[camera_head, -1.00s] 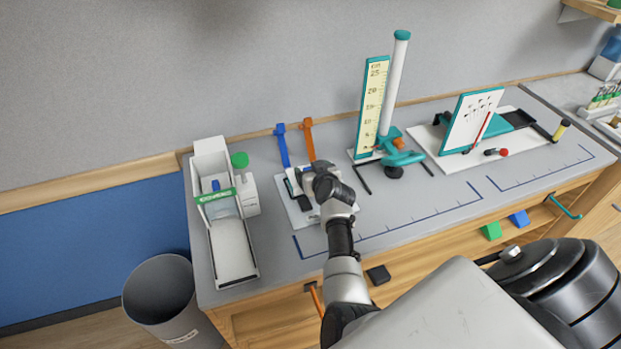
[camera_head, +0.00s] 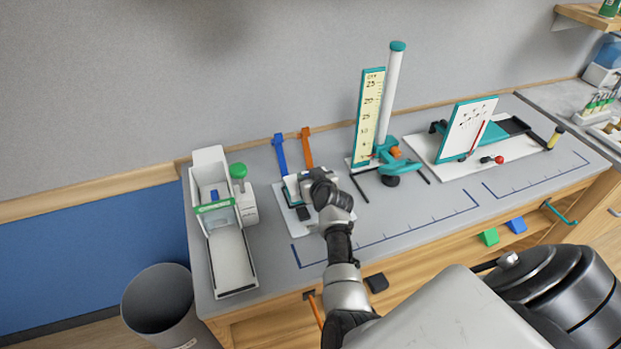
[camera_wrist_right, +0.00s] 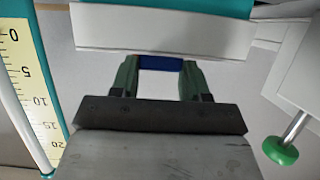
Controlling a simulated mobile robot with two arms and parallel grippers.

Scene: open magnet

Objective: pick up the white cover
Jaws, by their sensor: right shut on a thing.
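The white cover (camera_head: 292,187) is a pale slab with a teal edge, over a small white base plate (camera_head: 291,222) on the bench. My right gripper (camera_head: 308,188) is at the cover and hides much of it from the head. In the right wrist view the cover (camera_wrist_right: 160,30) is a wide white slab across the top. The two green fingers of the gripper (camera_wrist_right: 160,72) reach its edge and are shut on it. A blue piece shows between the fingers. Whether the cover is clear of the base cannot be told. My left gripper is out of view.
A white device with a green knob (camera_head: 238,170) stands close to the left. Blue (camera_head: 280,152) and orange (camera_head: 307,145) bars lie behind. A scale (camera_head: 369,115) and a tall tube stand to the right. The front right of the bench is clear.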

